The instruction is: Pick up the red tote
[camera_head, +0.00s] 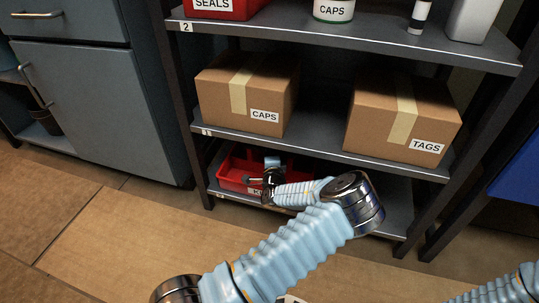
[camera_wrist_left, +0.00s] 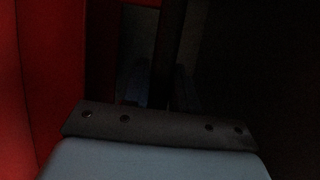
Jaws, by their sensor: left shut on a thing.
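The red tote (camera_head: 236,168) sits on the bottom shelf of the rack, at its left end. A white label on its front is partly covered by my arm. My left arm reaches in from below, and my left gripper (camera_head: 266,177) is at the tote, shut on it. Its fingertips are largely hidden in the head view. In the left wrist view the tote's red wall (camera_wrist_left: 30,80) fills the left side, and the rest is very dark. A part of my right arm shows at the lower right of the head view; its gripper is out of view.
The middle shelf (camera_head: 310,147) above the tote holds a CAPS box (camera_head: 245,100) and a TAGS box (camera_head: 400,125). A red bin (camera_head: 225,8) and a CAPS jar (camera_head: 333,10) stand on the upper shelf. Rack posts flank the bottom shelf. Grey cabinets (camera_head: 95,100) stand left; the wooden floor in front is clear.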

